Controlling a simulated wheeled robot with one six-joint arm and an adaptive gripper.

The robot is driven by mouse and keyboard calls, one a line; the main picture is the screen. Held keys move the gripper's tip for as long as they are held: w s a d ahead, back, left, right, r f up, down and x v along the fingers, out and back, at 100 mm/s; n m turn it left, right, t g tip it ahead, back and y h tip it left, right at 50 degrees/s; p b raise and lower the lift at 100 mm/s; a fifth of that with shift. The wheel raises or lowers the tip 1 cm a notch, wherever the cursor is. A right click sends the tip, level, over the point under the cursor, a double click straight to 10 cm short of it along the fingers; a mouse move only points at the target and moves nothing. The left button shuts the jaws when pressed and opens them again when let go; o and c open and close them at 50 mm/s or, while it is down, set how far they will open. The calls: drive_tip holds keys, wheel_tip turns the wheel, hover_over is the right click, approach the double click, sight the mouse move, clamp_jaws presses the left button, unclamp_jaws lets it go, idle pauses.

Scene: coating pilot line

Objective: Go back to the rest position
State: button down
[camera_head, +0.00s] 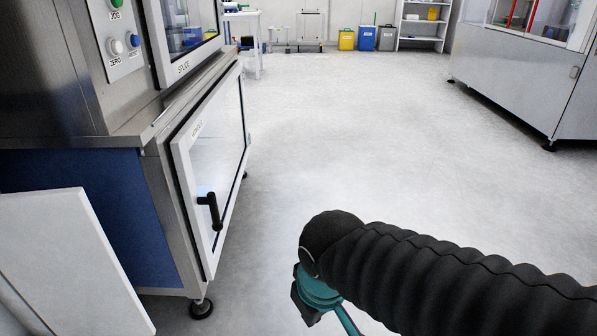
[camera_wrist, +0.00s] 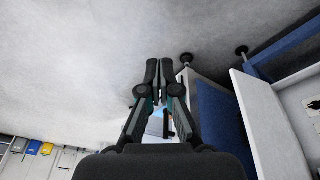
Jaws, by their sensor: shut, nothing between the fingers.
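My gripper (camera_wrist: 158,72) shows in the wrist view with its two dark fingers close together and nothing between them. Beyond the fingers is bare grey floor. In the head view my arm, in a black ribbed sleeve, reaches in from the lower right over the floor. Its teal wrist part shows at the bottom, but the fingers are out of that view. The arm is apart from the machine at the left.
A steel machine with a blue side panel (camera_head: 105,208) stands at the left. Its lower glazed door (camera_head: 222,150) has a black handle (camera_head: 211,210). A white panel (camera_head: 65,265) is at lower left. Another machine (camera_head: 515,80) stands at right. Coloured bins (camera_head: 366,39) line the back. The middle floor is clear.

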drive_tip(key=d+r+m+t+h, duration=0.1)
drive_tip(key=d+r+m+t, duration=0.2)
drive_tip(key=d, duration=1)
wheel_tip(320, 180, up, 2)
drive_tip(key=m, duration=0.3)
drive_tip(key=shift+s+d+r+m, duration=0.2)
drive_tip(key=shift+s+d+m, duration=0.1)
drive_tip(key=shift+m, duration=0.1)
drive_tip(key=shift+w+d, duration=0.1)
